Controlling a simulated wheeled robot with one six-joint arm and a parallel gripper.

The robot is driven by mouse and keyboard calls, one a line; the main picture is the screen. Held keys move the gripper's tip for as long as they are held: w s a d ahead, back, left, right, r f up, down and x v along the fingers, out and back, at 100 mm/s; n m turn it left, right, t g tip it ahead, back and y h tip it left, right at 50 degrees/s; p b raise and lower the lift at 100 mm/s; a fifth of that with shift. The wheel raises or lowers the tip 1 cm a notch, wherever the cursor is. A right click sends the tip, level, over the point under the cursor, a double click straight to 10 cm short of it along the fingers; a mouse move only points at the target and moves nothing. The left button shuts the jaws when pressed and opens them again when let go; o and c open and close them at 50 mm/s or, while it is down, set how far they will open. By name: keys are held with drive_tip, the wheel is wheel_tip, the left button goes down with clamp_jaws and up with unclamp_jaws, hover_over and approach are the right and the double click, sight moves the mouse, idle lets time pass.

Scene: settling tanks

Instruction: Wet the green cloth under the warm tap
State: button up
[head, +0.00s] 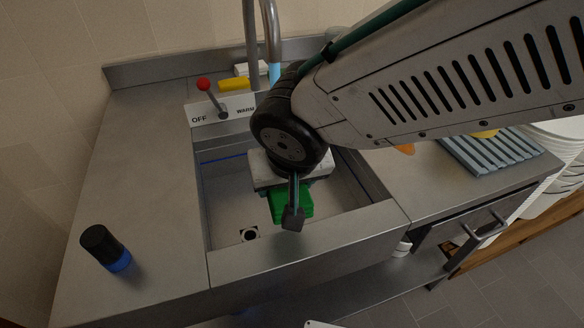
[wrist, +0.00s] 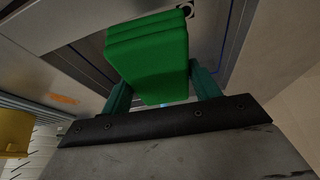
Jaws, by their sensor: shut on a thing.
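My gripper (head: 291,200) is shut on the folded green cloth (head: 277,203) and holds it over the sink basin (head: 225,195). In the wrist view the cloth (wrist: 150,55) sits between the two teal fingers of my gripper (wrist: 162,90). The tap's upright pipes (head: 271,35) stand behind the basin, and my arm hides part of that area. A light-blue section shows low on one pipe; I cannot tell whether water runs. The red-knobbed lever (head: 205,86) leans left, towards the OFF end of a plate (head: 222,113) marked OFF and WARM.
A black and blue cylinder (head: 106,248) stands on the left counter. A yellow item (head: 232,86) lies behind the plate. The basin's drain (head: 249,234) is uncovered. The left counter is mostly clear.

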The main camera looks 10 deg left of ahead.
drive_tip(key=w+a+f, duration=0.1)
drive_tip(key=w+a, duration=0.1)
drive_tip(key=w, duration=0.4)
drive_tip(key=w+a+f, duration=0.1)
drive_tip(key=w+a, duration=0.1)
drive_tip(key=w, duration=0.5)
drive_tip(key=shift+f, duration=0.4)
drive_tip(key=shift+a, duration=0.1)
idle(0.4)
drive_tip(key=shift+s+d, duration=0.4)
drive_tip(key=shift+s, duration=0.85)
drive_tip(key=shift+s+d, duration=0.45)
drive_tip(key=shift+s, duration=0.85)
drive_tip(key=shift+s+d, duration=0.4)
drive_tip(key=shift+s, duration=0.85)
drive_tip(key=shift+s+d+r, duration=0.25)
drive_tip(key=shift+s+r, duration=0.4)
drive_tip(key=shift+s, duration=0.15)
drive_tip(key=shift+s+d+r, duration=0.2)
drive_tip(key=shift+s+r, duration=0.5)
drive_tip(key=shift+s, duration=0.05)
drive_tip(key=shift+s+d+r, duration=0.25)
drive_tip(key=shift+s+r, duration=0.4)
drive_tip(key=shift+s, duration=0.15)
